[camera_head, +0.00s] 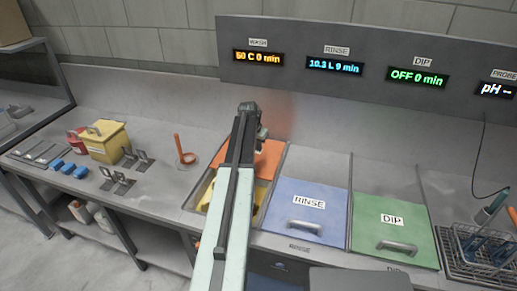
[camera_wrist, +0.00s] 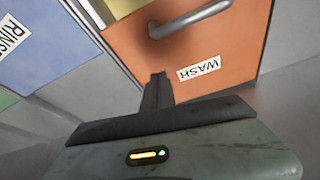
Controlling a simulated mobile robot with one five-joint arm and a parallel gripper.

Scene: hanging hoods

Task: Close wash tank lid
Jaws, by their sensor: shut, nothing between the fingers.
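The orange wash tank lid (camera_head: 268,160) is partly hidden behind my arm in the head view. Beside it, part of the tank opening (camera_head: 203,190) shows, with something yellow inside, so the lid does not cover the tank. In the wrist view the lid (camera_wrist: 222,45) fills the upper middle, with its grey handle (camera_wrist: 190,18) at the top and an upside-down WASH label (camera_wrist: 199,69). My gripper (camera_wrist: 157,80) is shut and empty, its tips overlapping the lid's near part in the picture. I cannot tell whether they touch. It is above the tank's rear in the head view (camera_head: 248,108).
The blue RINSE lid (camera_head: 305,210) and green DIP lid (camera_head: 394,228) lie flat to the right. A wire basket (camera_head: 482,245) stands at the far right. The display panel (camera_head: 370,60) hangs behind.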

